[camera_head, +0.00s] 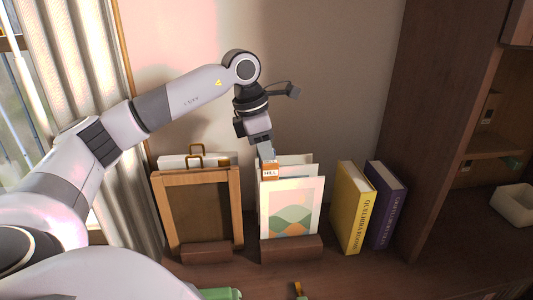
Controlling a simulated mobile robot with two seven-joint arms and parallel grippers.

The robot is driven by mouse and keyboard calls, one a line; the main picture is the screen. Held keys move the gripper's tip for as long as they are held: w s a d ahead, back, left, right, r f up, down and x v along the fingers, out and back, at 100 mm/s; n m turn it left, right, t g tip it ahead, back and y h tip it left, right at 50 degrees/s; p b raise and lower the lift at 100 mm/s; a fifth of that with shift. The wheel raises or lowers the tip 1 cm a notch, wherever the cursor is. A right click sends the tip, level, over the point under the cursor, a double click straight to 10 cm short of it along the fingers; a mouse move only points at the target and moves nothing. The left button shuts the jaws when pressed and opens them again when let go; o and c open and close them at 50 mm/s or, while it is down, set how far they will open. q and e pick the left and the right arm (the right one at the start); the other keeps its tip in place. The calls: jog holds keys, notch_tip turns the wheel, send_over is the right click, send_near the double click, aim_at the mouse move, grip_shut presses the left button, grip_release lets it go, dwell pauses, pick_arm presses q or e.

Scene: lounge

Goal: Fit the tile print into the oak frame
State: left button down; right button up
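The oak frame (235,205) stands upright on the left, with a dark brown inside, in a low wooden holder (207,253). To its right, several prints stand one behind another in a second holder (291,250). The front print (292,215) shows green and orange hill shapes. An orange tab (270,171) with small lettering, perhaps "HILL", stands at its top edge. I cannot tell which print is the tile print. My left gripper (267,157) points down right at the tab; its fingertips are too small and covered to judge. My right gripper is out of view.
A yellow book (350,208) and a purple book (385,206) stand right of the prints. A pale case with handles (180,161) is behind the frame. A dark cabinet (435,130) bounds the right. A green object (220,294) lies at the bottom edge.

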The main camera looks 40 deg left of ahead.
pick_arm(q)
jog(key=shift+r+p, duration=1.85)
jog(key=shift+r, duration=1.35)
